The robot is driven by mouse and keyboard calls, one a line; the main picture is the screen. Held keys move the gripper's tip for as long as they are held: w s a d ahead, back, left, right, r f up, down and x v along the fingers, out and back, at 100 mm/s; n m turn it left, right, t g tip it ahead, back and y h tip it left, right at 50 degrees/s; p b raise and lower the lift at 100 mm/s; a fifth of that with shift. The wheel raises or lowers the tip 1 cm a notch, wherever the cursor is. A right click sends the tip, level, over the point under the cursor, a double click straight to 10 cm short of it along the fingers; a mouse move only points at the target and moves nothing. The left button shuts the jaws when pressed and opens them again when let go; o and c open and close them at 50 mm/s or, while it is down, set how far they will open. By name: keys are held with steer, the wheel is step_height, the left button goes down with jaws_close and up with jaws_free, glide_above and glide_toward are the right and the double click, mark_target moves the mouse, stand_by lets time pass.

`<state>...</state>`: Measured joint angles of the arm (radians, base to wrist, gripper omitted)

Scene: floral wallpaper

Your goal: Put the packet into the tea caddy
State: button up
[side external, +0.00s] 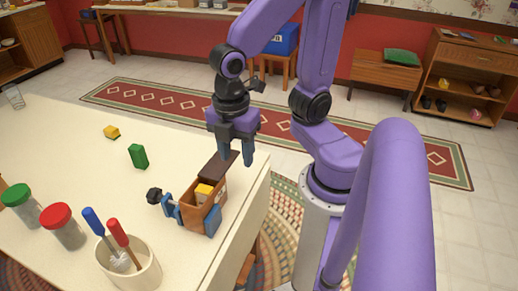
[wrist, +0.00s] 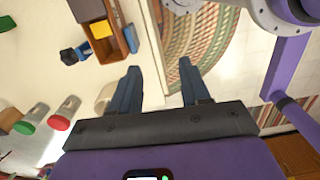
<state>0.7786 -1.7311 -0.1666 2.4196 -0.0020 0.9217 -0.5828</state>
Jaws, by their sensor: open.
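The tea caddy (side external: 211,216) is a brown wooden box with blue blocks on its sides and a dark lid standing open at the back. It also shows in the upper left of the wrist view (wrist: 118,45). A yellow packet (side external: 203,192) is inside the caddy, its top showing; it also shows in the wrist view (wrist: 101,29). Its lower part is hidden by the caddy wall. My gripper (side external: 236,157) points down, open and empty, above and behind the caddy near the table's edge. In the wrist view (wrist: 159,72) nothing lies between its fingers.
A green block (side external: 138,157) and a small yellow block (side external: 111,132) lie farther left on the table (side external: 60,125). A green-lidded jar (side external: 22,206), a red-lidded jar (side external: 63,226) and a utensil cup (side external: 130,270) stand at the front. The table's middle left is clear.

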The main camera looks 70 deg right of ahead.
steer(key=s+m, duration=0.1)
steer(key=s+d+m, duration=0.1)
steer(key=s+m, duration=0.2)
steer(key=m, duration=0.1)
steer(key=shift+s+d+r+y, duration=0.15)
steer(key=shift+s+r+y, duration=0.2)
steer(key=shift+y, duration=0.05)
stand_by(0.6)
